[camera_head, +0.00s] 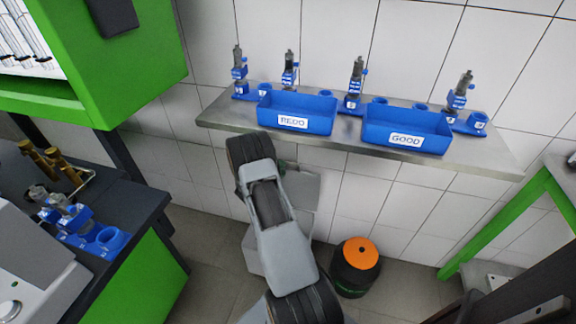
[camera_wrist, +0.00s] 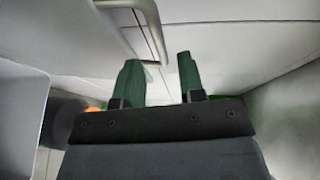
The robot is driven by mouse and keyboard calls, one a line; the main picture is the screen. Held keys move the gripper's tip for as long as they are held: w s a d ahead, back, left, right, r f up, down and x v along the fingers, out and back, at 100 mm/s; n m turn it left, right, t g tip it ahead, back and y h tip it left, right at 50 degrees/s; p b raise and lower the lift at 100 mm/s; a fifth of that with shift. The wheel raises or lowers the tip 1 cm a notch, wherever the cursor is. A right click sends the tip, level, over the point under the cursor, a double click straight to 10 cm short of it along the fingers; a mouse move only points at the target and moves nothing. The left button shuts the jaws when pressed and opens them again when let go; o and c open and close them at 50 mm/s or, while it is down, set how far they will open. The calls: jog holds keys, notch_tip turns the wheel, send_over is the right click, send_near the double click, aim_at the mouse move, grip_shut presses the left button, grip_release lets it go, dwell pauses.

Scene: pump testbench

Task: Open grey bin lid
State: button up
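The light grey bin (camera_head: 303,190) stands below the wall shelf in the head view, largely hidden behind my arm. A flat grey panel of it shows right of my arm and a lower part shows to the left. In the wrist view, pale grey surfaces (camera_wrist: 235,38) fill the space ahead, with a raised grey edge or handle strip (camera_wrist: 146,22) near the left finger. I cannot tell whether the lid is raised. My gripper (camera_wrist: 160,85) has its two dark green fingers apart with nothing visibly held. Whether the fingers touch the bin cannot be told.
A black drum with an orange top (camera_head: 361,253) stands on the floor right of my arm. Above is the metal shelf (camera_head: 345,128) with blue REDO (camera_head: 297,112) and GOOD (camera_head: 406,130) trays. A dark-topped bench (camera_head: 105,190) is at left, a green-framed table (camera_head: 515,215) at right.

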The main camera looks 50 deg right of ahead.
jog(key=shift+w+d+f, duration=0.1)
jog(key=shift+d+f, duration=0.05)
jog(key=shift+d, duration=1.1)
jog(key=shift+w+d+f, duration=0.1)
jog(key=shift+d, duration=1.1)
jog(key=shift+c, duration=0.4)
grip_shut()
